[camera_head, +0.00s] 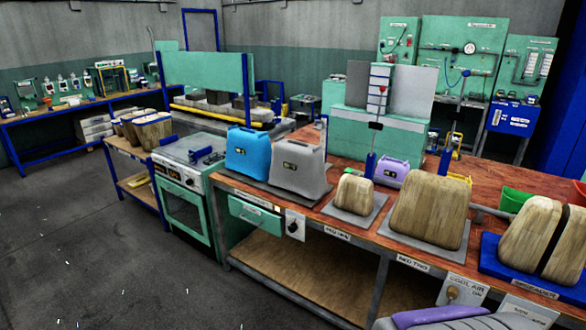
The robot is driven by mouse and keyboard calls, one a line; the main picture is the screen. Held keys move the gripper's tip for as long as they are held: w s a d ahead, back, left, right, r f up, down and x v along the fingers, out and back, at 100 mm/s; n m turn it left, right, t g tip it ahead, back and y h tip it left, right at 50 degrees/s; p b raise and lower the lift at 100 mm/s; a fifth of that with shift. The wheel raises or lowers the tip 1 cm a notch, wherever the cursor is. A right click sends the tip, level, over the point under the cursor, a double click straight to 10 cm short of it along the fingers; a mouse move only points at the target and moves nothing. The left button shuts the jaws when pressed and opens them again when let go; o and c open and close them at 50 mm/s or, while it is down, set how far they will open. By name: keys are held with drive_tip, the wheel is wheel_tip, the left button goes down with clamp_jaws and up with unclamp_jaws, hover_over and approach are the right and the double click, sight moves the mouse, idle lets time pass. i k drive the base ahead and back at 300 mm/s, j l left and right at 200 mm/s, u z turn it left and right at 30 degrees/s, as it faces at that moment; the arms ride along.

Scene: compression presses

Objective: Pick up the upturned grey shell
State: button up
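The bench (345,230) has a low shelf (310,272) below. Wooden forms (430,210) stand on plates to the right, with a small purple shell (391,172) behind. A green oven (190,210) adjoins the bench's left end.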

sight(298, 167)
drive_tip(key=i+j, duration=0.1)
drive_tip(key=i, duration=0.6)
drive_tip(key=i+z, duration=0.1)
drive_tip(key=i, duration=0.6)
drive_tip(key=j, duration=0.1)
